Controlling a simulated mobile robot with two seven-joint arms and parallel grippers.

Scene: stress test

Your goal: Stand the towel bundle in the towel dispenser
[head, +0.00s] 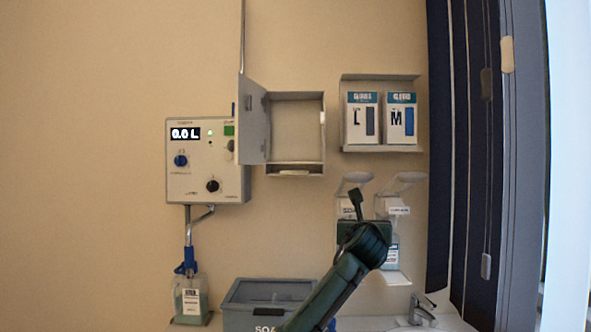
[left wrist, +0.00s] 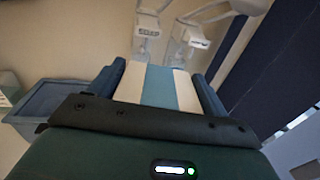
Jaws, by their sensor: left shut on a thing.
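The towel bundle (left wrist: 160,84), with pale and blue stripes, sits between the two fingers of my left gripper (left wrist: 162,82) in the left wrist view. The gripper is shut on it. In the head view my left gripper (head: 362,232) is in front of the soap dispensers, below and right of the towel dispenser; the bundle is hidden there behind the gripper. The towel dispenser (head: 296,172) is a grey wall box, with its door (head: 252,122) swung open to the left and its inside looking empty. My right gripper is in neither view.
A glove box holder (head: 381,149) hangs right of the dispenser. A control box (head: 205,185) with dials is on the left. A grey bin (head: 262,290) stands below, also in the left wrist view (left wrist: 42,105). A tap (head: 421,308) and dark blinds are at right.

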